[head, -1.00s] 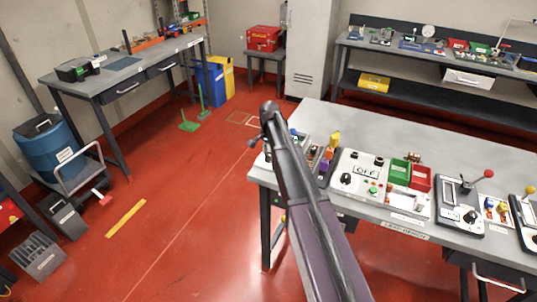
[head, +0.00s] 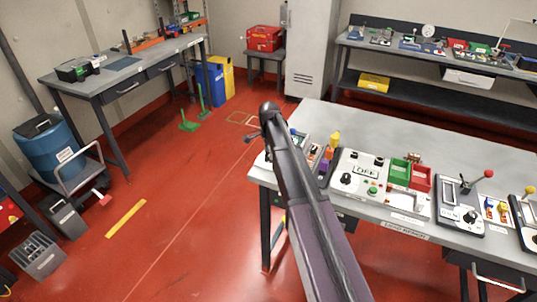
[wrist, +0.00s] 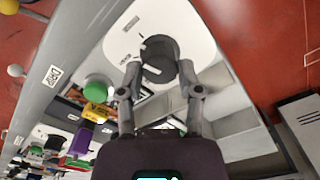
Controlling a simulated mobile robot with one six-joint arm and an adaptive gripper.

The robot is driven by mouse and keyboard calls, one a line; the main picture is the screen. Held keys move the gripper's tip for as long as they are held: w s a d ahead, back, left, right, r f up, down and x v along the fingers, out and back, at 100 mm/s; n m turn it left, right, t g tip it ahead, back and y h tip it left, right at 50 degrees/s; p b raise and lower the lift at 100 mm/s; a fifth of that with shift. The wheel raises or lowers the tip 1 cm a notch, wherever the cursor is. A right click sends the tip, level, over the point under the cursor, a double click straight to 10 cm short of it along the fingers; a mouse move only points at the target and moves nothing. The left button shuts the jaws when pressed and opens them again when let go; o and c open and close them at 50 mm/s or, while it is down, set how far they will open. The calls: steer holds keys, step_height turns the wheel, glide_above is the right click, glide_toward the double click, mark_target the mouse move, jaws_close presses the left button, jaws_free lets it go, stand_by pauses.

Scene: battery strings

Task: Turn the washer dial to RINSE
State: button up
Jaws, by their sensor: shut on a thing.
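The washer dial (wrist: 160,52) is a round dark knob on a white panel (wrist: 190,22) in the wrist view. My gripper (wrist: 159,70) has a finger on each side of the dial and is shut on it. Small dark marks show on the panel around the dial, but I cannot read them. In the head view my dark arm crosses the bench's left end. The dial and my fingertips cannot be made out there.
In the wrist view a green round button (wrist: 98,87) and a yellow part (wrist: 96,115) lie left of my gripper. In the head view the grey bench (head: 330,125) carries several device panels along its front edge. Its back part is clear.

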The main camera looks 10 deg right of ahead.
steer(key=shift+w+m, duration=0.15)
steer(key=shift+m, duration=1.45)
steer(key=o, duration=1)
steer(key=shift+c, duration=0.2)
steer(key=shift+r, duration=0.1)
steer(key=shift+r+p, duration=1.7)
steer(key=shift+p, duration=0.1)
